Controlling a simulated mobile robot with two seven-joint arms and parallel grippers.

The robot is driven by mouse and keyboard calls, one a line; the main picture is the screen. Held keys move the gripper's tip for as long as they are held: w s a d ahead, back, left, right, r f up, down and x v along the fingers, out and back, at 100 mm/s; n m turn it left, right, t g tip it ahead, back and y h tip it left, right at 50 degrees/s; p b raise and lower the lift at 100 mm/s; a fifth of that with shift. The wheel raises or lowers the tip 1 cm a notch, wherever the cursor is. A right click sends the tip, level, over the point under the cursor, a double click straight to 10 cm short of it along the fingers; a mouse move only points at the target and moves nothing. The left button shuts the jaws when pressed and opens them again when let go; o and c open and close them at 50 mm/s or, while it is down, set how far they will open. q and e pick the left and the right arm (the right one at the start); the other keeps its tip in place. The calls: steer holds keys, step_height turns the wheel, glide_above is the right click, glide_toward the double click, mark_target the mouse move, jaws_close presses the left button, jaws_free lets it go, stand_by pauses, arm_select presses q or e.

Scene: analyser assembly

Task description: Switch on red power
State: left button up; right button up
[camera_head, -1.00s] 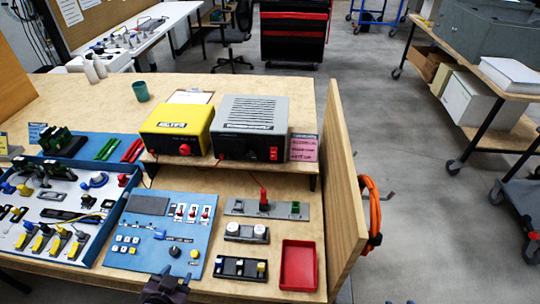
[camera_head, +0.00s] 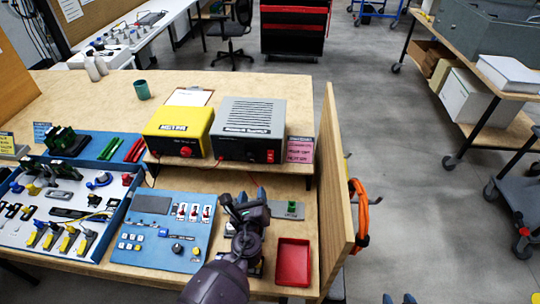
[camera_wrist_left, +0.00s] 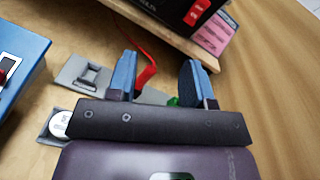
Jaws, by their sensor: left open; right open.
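The grey power unit (camera_head: 249,125) stands on a low shelf and has a red switch (camera_head: 270,156) at the lower right of its front. In the left wrist view the red switch (camera_wrist_left: 197,12) shows at the top. The switch's position is too small to tell. My left gripper (camera_head: 245,194) is open and empty, in front of and below the shelf. In the left wrist view its fingers (camera_wrist_left: 158,62) are apart, with a red plug and cable (camera_wrist_left: 147,73) seen between them. My right gripper (camera_head: 399,299) is open at the bottom edge, right of the table.
A yellow unit (camera_head: 178,130) with a red knob stands left of the grey one. A blue panel (camera_head: 150,240), a red tray (camera_head: 293,262) and a wooden side wall (camera_head: 338,190) surround my left arm.

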mark_target(270, 155)
arm_select(q)
steer(key=w+d+m+b, duration=0.1)
steer(key=w, duration=0.3)
steer(key=w+d+r+m+b, duration=0.1)
steer(key=w+m, duration=0.1)
steer(key=w, duration=0.2)
steer(key=w+d+r+m+t+b, duration=0.1)
steer(key=w+m, duration=0.1)
steer(key=w, duration=0.2)
steer(key=shift+d+r+h, duration=0.15)
steer(key=shift+d+h, duration=0.2)
steer(key=shift+h, duration=0.05)
steer(key=shift+w, duration=0.3)
steer(key=shift+r, duration=0.1)
arm_select(e)
steer(key=shift+w+f+t, duration=0.3)
steer(key=shift+w+f, duration=0.25)
steer(key=shift+w, duration=0.25)
